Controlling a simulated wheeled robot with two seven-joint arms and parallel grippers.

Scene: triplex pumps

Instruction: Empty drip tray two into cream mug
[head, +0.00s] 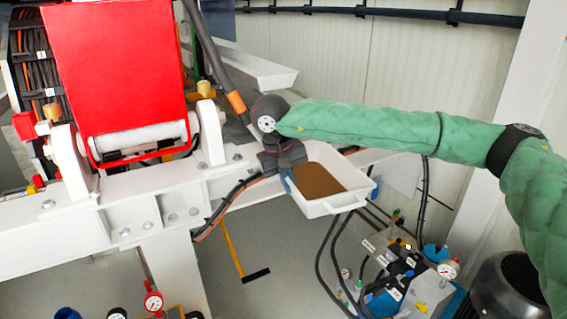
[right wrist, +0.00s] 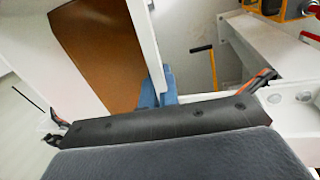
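A white rectangular drip tray (head: 342,204) with brown liquid (head: 318,181) in it is in the middle of the head view, beside the white beam. I cannot read a number on it. My right gripper (head: 289,183) is at the tray's left end. In the right wrist view, the blue fingertips of the right gripper (right wrist: 159,88) sit on both sides of the tray wall (right wrist: 148,42) and appear closed on it. The brown liquid lies flat inside the tray. The left gripper is not in view. I see no cream mug in either view.
A red panel (head: 115,65) and the white beam (head: 80,228) fill the left. Valves and gauges with hoses (head: 400,275) stand below right of the tray.

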